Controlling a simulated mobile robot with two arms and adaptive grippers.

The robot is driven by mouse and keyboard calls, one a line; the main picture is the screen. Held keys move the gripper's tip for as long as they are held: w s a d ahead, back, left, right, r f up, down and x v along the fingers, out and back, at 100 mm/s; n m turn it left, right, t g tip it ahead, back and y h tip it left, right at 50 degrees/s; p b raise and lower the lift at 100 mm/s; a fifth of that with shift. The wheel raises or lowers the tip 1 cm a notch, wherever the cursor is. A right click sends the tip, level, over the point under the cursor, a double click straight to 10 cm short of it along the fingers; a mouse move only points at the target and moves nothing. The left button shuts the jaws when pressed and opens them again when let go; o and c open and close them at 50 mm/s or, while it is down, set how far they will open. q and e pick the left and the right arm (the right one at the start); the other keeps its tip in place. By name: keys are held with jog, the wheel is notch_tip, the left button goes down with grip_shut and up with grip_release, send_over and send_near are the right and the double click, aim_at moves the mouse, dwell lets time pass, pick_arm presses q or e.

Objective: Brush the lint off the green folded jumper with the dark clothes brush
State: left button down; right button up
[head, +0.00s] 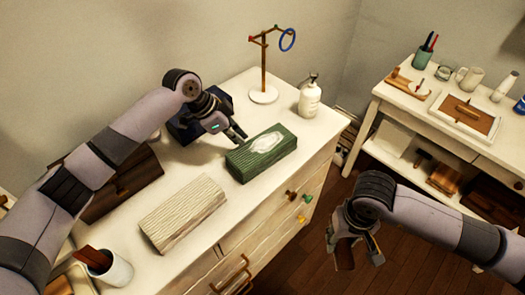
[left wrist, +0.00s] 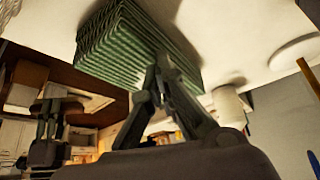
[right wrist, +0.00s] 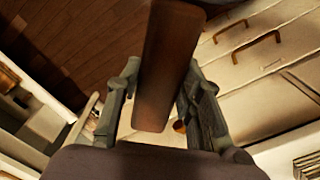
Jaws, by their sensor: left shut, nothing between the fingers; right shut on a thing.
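The green folded jumper (head: 256,167) lies on the white dresser top, with a pale patch of lint (head: 265,142) on its upper face. Its stacked green folds (left wrist: 115,45) fill the top of the left wrist view. My left gripper (head: 240,134) is shut and empty at the jumper's back left edge; I cannot tell if its tips touch the cloth. My right gripper (head: 358,258) is off the dresser's front, above the floor. It is shut on a dark brown wooden piece, which looks like the clothes brush (right wrist: 168,65). The brush's bristles are not visible.
A cream ribbed folded cloth (head: 183,212) lies left of the jumper. Behind stand a dark blue box (head: 188,133), a ring stand (head: 263,94) and a pump bottle (head: 310,98). A white cup (head: 112,275) is near left. A side table (head: 450,128) stands right.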

pick_arm(q)
jog(key=shift+f, duration=0.4)
pick_arm(e)
jog(key=shift+f, duration=0.2)
jog(key=shift+r, duration=0.1)
